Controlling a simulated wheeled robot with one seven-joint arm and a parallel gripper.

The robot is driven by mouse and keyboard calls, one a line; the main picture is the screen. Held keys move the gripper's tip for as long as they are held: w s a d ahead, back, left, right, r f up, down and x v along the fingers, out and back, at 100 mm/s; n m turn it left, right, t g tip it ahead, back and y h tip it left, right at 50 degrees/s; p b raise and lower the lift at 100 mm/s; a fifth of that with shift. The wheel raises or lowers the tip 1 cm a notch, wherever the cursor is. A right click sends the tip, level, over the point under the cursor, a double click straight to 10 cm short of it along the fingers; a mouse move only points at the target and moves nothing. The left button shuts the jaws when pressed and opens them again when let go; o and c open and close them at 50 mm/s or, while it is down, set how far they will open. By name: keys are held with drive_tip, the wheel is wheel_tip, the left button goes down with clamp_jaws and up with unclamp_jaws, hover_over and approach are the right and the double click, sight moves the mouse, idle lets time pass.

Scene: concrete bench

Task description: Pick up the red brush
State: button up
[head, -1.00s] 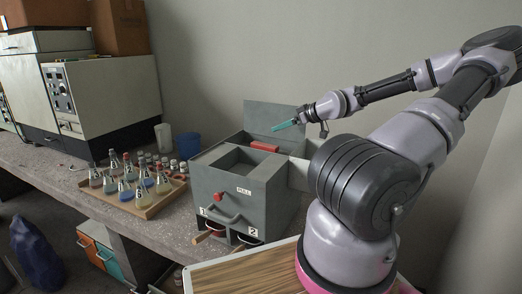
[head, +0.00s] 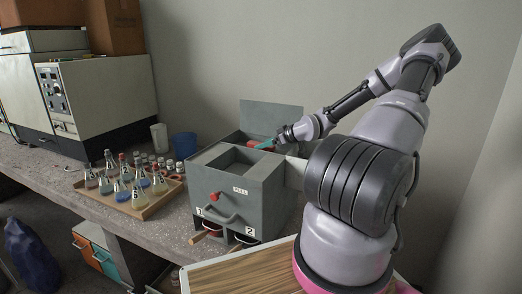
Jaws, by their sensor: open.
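The grey box (head: 222,206) stands on the bench with its rear lid raised. A small red item, seen earlier in the open rear compartment, is now mostly hidden by my gripper; I cannot make out whether it is the brush. My gripper (head: 264,145) has teal fingers and is at the opening of that rear compartment, pointing left and slightly down. It is open. Whether the fingers touch or surround the red item cannot be told at this size.
The raised lid (head: 270,118) stands just behind my gripper. A wooden tray (head: 147,212) of flasks sits left of the box. A blue cup (head: 184,146) and a white cup (head: 160,137) stand behind the tray. A large instrument (head: 105,95) fills the back left.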

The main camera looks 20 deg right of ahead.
drive_tip(key=shift+w, duration=0.1)
clamp_jaws()
drive_tip(key=shift+a, duration=0.1)
